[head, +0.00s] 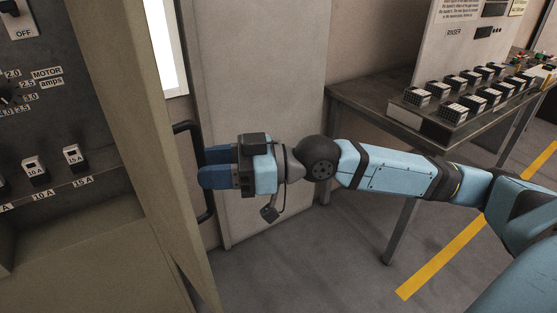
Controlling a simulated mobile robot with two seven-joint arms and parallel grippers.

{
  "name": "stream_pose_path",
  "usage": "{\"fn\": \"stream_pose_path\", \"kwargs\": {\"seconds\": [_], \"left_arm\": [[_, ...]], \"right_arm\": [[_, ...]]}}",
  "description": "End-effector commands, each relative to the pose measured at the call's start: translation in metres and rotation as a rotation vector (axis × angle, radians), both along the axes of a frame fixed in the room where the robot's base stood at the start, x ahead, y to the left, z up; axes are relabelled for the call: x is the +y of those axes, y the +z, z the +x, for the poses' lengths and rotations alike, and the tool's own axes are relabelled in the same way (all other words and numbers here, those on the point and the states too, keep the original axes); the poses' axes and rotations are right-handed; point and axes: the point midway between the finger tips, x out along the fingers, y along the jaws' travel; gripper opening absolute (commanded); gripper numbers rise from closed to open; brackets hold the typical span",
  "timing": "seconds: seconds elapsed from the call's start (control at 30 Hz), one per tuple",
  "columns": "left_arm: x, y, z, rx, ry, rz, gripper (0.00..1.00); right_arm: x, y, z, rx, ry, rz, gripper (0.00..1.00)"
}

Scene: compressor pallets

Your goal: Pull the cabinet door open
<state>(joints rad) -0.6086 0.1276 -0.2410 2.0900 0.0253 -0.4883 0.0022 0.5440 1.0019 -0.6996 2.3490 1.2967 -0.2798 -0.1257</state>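The olive cabinet door (125,85) stands open at the left, seen nearly edge-on. The cabinet interior (50,120) shows to its left. A black vertical bar handle (207,207) is on the door's right side; its middle is hidden behind my fingers. My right gripper (214,167) reaches in from the right at handle height. Its two blue fingers lie close together over the handle and appear shut on it, though the contact itself is hidden. My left gripper is not in view.
Inside the cabinet are several breakers (73,155) above a shelf edge. A pale wall panel (245,60) stands behind my gripper. A grey table (362,103) with rows of small blocks is at the right. Open floor with a yellow line (450,250) lies below my arm.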

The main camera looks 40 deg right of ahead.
Motion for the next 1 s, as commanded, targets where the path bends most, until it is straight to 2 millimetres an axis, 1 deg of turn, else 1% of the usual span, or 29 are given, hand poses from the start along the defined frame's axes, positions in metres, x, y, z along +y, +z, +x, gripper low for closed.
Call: {"fn": "stream_pose_path", "kwargs": {"seconds": [0.1,0.27,0.3,0.5,0.77,1.0], "left_arm": [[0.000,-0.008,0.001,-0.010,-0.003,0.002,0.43],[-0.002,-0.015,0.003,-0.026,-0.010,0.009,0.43],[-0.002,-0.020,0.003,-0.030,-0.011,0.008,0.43],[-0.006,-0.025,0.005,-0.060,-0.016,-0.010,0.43],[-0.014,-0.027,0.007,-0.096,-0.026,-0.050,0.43],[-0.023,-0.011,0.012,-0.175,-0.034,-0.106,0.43]], "right_arm": [[-0.017,-0.006,-0.007,-0.001,-0.003,-0.005,0.39],[-0.036,-0.006,-0.018,-0.001,-0.005,-0.005,0.39],[-0.041,-0.008,-0.020,0.000,-0.005,-0.003,0.39],[-0.060,-0.008,-0.030,-0.003,-0.004,-0.003,0.39],[-0.083,-0.007,-0.042,0.000,-0.004,-0.002,0.39],[-0.098,-0.005,-0.047,0.003,-0.008,0.001,0.39]]}}
